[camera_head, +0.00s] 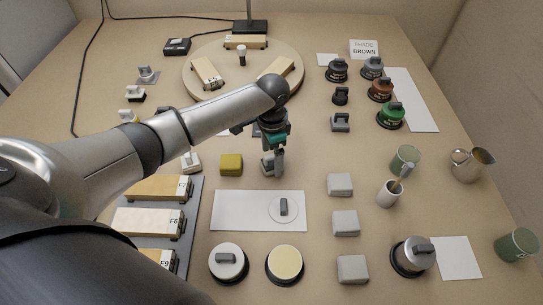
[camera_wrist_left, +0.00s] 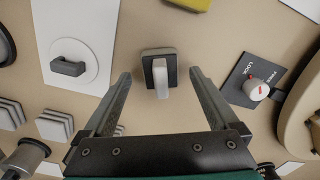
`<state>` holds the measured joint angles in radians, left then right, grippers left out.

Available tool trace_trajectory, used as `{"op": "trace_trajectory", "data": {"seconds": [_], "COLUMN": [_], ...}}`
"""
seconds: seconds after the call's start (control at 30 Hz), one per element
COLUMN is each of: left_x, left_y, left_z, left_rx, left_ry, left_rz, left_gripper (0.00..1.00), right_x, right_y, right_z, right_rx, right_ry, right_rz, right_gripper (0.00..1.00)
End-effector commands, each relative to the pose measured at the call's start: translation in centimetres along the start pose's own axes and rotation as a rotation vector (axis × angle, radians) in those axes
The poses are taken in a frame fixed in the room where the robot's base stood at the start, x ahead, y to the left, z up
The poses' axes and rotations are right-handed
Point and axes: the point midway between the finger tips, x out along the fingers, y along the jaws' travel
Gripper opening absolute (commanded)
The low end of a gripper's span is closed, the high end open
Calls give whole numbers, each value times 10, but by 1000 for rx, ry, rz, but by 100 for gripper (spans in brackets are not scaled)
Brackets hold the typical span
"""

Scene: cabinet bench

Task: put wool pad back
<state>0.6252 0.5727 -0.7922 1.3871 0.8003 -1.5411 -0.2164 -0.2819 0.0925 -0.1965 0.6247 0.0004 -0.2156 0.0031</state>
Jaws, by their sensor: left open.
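My left gripper (camera_head: 273,163) is open and points down at the table behind the white sheet (camera_head: 232,212). In the left wrist view, a small pad block with a dark base and a pale upright handle (camera_wrist_left: 160,76) shows between and beyond the open fingers, with clear space on both sides. In the head view my gripper largely hides it. A white round disc with a grey handle (camera_head: 275,214) lies on the white sheet; it also shows in the left wrist view (camera_wrist_left: 90,55). No label shows which piece is the wool pad. My right gripper is not in view.
A yellow block (camera_head: 231,164) stands left of my gripper. Several grey blocks (camera_head: 340,184) line up at right. Two round tins, one with a cream top (camera_head: 285,261), stand in front. A round turntable (camera_head: 283,54) is behind.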

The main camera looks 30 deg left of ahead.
Motion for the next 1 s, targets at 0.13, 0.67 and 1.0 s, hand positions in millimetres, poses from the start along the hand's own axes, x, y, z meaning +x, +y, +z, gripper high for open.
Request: {"op": "trace_trajectory", "data": {"seconds": [0.13,0.67,1.0], "left_x": [-35,-112,-112], "left_y": [-1,0,0], "left_z": [-1,0,0], "left_rx": [1,-1,-1], "left_ry": [5,2,1], "left_rz": [-3,0,0], "left_gripper": [94,94,94], "right_x": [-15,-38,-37], "right_y": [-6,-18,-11], "right_z": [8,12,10], "right_rx": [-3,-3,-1], "right_ry": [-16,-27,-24], "right_rz": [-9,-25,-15], "right_gripper": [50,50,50]}}
